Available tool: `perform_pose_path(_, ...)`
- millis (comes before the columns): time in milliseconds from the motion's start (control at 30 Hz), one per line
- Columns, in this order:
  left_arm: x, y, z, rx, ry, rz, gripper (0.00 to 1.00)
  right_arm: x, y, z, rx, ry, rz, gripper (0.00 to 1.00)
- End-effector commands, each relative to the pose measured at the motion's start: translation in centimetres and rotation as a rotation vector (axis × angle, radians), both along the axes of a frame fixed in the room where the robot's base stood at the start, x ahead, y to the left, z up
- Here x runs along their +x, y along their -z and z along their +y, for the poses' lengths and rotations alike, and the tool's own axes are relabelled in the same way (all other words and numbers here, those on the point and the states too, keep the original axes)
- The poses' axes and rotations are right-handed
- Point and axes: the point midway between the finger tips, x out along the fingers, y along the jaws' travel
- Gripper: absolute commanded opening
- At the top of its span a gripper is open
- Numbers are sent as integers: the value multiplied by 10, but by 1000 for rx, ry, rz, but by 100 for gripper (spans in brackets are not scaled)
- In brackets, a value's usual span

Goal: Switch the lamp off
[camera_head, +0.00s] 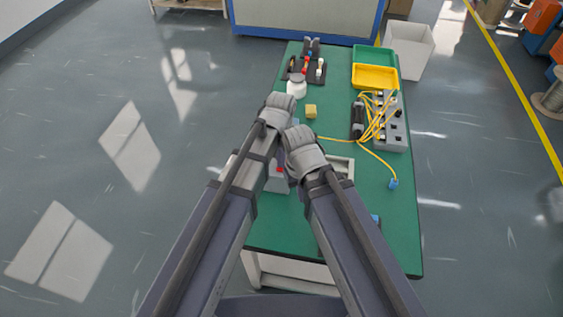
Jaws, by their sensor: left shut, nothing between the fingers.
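I cannot make out a clear lamp. A grey box with a red spot (278,183) stands on the green table, mostly hidden behind my two arms; I cannot tell if it is the lamp's base or switch. My left gripper (281,101) is shut and empty over the table, just below a small white round-topped jar (297,88).
A yellow block (311,111) lies right of my left gripper. Yellow cables (371,120) run over a grey socket unit (395,128). A black rack with small parts (305,66) and green (374,56) and yellow trays (376,78) are at the back.

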Motion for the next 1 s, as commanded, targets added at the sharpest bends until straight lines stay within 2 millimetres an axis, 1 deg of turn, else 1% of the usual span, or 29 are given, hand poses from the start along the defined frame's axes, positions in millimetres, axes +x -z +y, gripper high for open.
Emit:
perform_pose_path(33,0,-6,0,0,0,0,0,0,-6,0,0,0,0,0)
perform_pose_path(100,0,-12,0,0,0,0,0,0,-12,0,0,0,0,0)
perform_pose_path(800,0,-65,0,0,0,0,0,0,-65,0,0,0,0,0)
perform_pose_path(1000,0,-67,0,0,0,0,0,0,-67,0,0,0,0,0)
